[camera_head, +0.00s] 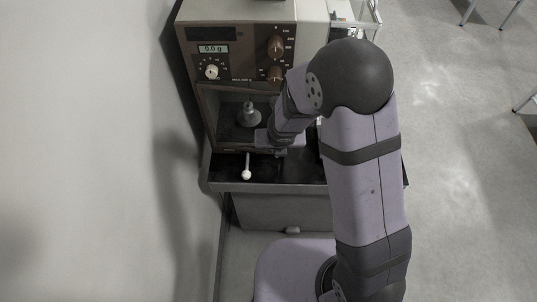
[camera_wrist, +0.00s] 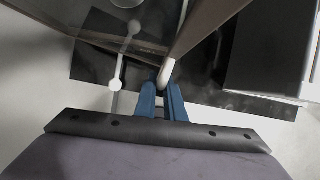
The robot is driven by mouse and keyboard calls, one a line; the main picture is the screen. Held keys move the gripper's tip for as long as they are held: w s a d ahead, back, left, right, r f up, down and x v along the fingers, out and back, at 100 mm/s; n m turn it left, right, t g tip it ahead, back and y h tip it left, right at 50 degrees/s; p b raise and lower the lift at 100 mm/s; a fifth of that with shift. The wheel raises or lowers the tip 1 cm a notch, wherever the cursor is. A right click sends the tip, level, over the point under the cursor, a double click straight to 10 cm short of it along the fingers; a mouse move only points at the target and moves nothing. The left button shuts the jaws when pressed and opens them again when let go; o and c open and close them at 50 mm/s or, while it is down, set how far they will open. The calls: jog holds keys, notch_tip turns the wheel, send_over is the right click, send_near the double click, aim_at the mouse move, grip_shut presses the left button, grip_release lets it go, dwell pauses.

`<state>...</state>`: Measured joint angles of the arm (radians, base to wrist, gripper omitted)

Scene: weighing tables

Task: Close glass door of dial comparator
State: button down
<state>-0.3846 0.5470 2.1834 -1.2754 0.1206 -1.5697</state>
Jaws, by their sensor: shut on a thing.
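The dial comparator (camera_head: 215,12) stands at the upper middle of the head view, with a brown front panel and a display reading 0.0 g. Below the panel is its dark weighing chamber, with a grey pan or weight (camera_head: 249,117) inside. My gripper (camera_head: 277,150) is low at the chamber's front right, its fingers mostly hidden there by my arm. In the wrist view its blue fingers (camera_wrist: 170,97) are shut on a pale curved handle (camera_wrist: 167,72) beside a brown door edge (camera_wrist: 203,25). How far the glass door stands open is unclear.
A white ball-ended lever (camera_head: 246,174) sticks out in front of the chamber, left of my gripper; it also shows in the wrist view (camera_wrist: 115,85). A dark table (camera_head: 225,187) carries the comparator. A wall is close on the left; open floor lies right.

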jog(key=shift+w+d+r+p, duration=0.1)
jog(key=shift+w+d+p, duration=0.1)
jog(key=shift+w+p, duration=0.45)
jog(key=shift+w+d+p, duration=0.15)
jog(key=shift+w+p, duration=0.05)
jog(key=shift+w, duration=0.85)
jog(key=shift+w+r, duration=0.1)
jog(key=shift+r, duration=0.05)
jog(key=c, duration=2.1)
grip_release()
jog(key=shift+w+d+f, duration=0.1)
jog(key=shift+w+f, duration=0.05)
jog(key=shift+f, duration=0.05)
jog(key=shift+s+r, duration=0.15)
jog(key=shift+s, duration=0.05)
jog(key=shift+r+p, duration=0.6)
jog(key=shift+s+d+f+b, duration=0.1)
jog(key=shift+s+d+b, duration=0.1)
jog(key=shift+s+b, duration=1.45)
jog(key=shift+s+d+f+b, duration=0.15)
jog(key=shift+s+b, duration=0.7)
jog(key=shift+s, duration=1.5)
jog(key=shift+s+d+r+b, duration=0.1)
jog(key=shift+s+d+b, duration=0.1)
jog(key=shift+s+b, duration=1.45)
